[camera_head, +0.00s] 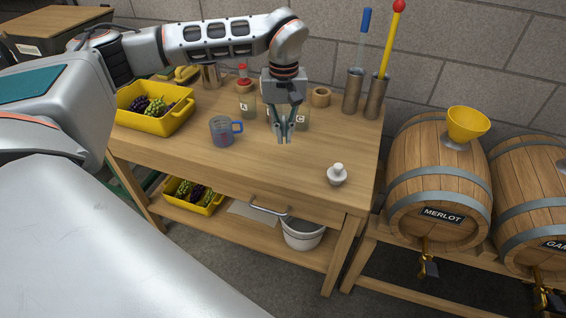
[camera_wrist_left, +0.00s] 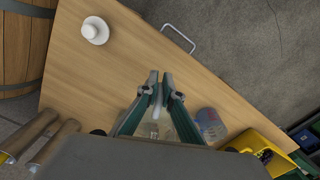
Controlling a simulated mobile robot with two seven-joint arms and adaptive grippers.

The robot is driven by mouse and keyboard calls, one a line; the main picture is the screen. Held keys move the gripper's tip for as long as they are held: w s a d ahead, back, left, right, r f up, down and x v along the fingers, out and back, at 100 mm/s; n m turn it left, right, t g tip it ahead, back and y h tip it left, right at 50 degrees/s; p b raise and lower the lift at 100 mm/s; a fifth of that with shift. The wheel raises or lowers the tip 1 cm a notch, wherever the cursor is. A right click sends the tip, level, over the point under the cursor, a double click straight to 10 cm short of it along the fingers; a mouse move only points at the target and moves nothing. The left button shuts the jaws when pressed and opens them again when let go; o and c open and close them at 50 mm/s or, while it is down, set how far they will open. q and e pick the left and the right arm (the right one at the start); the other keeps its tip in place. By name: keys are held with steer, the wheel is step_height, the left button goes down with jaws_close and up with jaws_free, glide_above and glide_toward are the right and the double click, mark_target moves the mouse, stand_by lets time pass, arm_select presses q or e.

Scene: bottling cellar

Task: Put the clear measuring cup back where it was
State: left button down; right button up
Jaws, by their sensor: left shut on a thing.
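My left gripper (camera_head: 283,136) is over the workbench, pointing down, with its fingers nearly together. In the wrist view the left gripper (camera_wrist_left: 160,88) is shut on a pale, see-through piece that looks like part of the clear measuring cup (camera_wrist_left: 155,113). Most of this cup is hidden by the fingers and wrist, and I cannot tell whether it touches the bench. A blue-tinted measuring cup (camera_head: 222,131) with a blue handle stands upright to the left, apart from the gripper; it also shows in the wrist view (camera_wrist_left: 209,123). My right gripper is not in view.
The workbench (camera_head: 270,170) is bare in front of the gripper. Labelled jars (camera_head: 247,107) stand close behind. A yellow grape crate (camera_head: 155,119) is at left, a white stoppered thing (camera_head: 337,174) at front right. Metal cylinders (camera_head: 353,92) holding tall tools stand at the back right.

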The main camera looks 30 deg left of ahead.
arm_select(q)
step_height(320, 180, down, 11)
steer(key=shift+f, duration=0.1)
stand_by(0.4)
steer(key=shift+f, duration=0.1)
steer(key=c, duration=2.2)
jaws_free()
steer(key=shift+c, duration=0.2)
